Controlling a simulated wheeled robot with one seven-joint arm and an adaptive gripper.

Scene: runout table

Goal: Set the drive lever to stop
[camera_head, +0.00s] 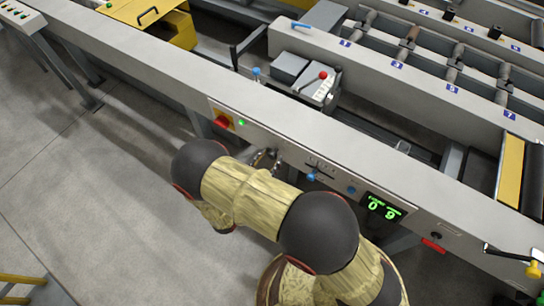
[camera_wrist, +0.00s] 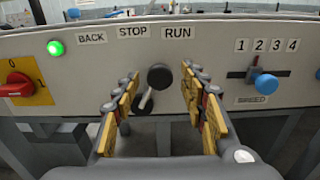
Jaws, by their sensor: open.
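The drive lever (camera_wrist: 159,77) has a black knob on a short metal shaft and sits on the grey front panel in the wrist view. Its knob leans up and right from the pivot, toward the RUN label (camera_wrist: 178,32) and right of the STOP label (camera_wrist: 132,31). The BACK label (camera_wrist: 91,38) is farther left. My gripper (camera_wrist: 160,90) is open, with one yellow-and-black finger on each side of the lever. I see no finger clearly touching the knob. In the head view my arm hides most of the lever area.
A red rotary switch on a yellow plate (camera_wrist: 20,85) and a lit green lamp (camera_wrist: 55,48) are left of the lever. A blue-knobbed speed lever (camera_wrist: 265,84) under numbers is to the right. A green digital display (camera_head: 382,208) is farther right on the panel. Open floor (camera_head: 90,200) lies in front.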

